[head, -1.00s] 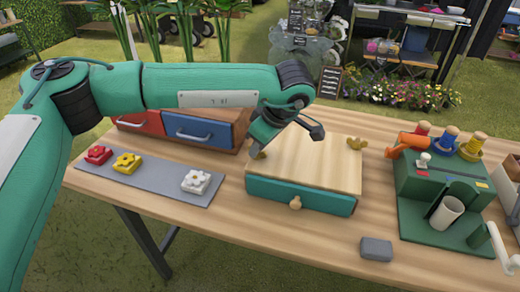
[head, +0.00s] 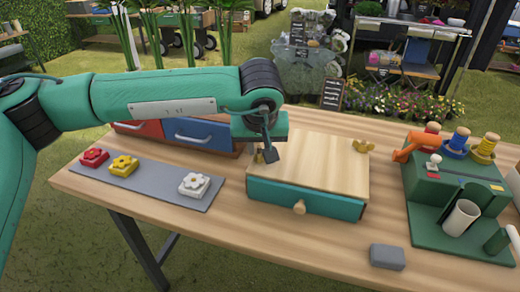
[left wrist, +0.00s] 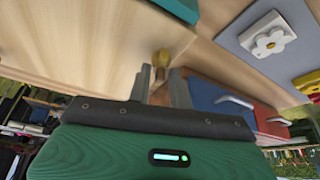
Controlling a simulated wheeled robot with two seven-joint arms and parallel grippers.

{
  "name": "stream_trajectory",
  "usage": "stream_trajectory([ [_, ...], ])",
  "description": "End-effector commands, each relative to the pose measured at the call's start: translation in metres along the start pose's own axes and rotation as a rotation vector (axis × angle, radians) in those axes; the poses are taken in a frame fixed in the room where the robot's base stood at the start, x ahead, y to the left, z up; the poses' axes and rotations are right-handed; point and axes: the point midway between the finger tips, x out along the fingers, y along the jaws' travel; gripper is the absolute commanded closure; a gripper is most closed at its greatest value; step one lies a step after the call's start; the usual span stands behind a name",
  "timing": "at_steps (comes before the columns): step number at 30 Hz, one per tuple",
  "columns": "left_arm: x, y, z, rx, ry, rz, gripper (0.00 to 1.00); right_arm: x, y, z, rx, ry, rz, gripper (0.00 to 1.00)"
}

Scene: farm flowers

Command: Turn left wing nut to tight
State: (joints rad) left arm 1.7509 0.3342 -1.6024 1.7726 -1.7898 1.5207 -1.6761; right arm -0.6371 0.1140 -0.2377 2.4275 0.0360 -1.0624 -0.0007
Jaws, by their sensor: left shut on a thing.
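The teal press-like box with a pale wooden top (head: 315,165) stands mid-table. The left wing nut (left wrist: 161,58) is brass-coloured and sits at the left of the wooden top; in the head view it is mostly hidden by my gripper. My left gripper (head: 267,157) points down at the left of the top. In the left wrist view its two fingers (left wrist: 160,80) stand either side of the wing nut, shut on it. The right wing nut (head: 363,146) sits free at the right back of the top. My right gripper is out of view.
A grey mat (head: 150,186) with red, yellow and white flower blocks lies to the left. Red and blue drawers (head: 200,132) stand behind it. A green stand with spools (head: 455,190) is at the right, and a grey block (head: 387,257) lies in front.

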Motion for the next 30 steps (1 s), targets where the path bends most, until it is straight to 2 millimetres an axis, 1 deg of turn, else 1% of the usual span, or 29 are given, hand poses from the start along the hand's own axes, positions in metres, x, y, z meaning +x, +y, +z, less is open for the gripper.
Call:
stream_trajectory([
  [1, -0.003, -0.001, -0.004, 0.029, 0.010, 0.018, 1.00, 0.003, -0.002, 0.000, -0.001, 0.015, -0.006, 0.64],
  [6, -0.003, -0.002, -0.004, 0.146, 0.010, 0.066, 1.00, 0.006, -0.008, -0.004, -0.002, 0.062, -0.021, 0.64],
  [15, -0.004, -0.002, -0.004, 0.277, 0.009, 0.120, 1.00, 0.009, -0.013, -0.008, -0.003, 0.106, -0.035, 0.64],
  [22, -0.004, -0.002, -0.004, 0.315, 0.010, 0.135, 1.00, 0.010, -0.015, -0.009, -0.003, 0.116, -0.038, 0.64],
  [30, -0.004, -0.002, -0.004, 0.319, 0.010, 0.137, 1.00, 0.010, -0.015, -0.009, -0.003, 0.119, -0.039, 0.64],
])
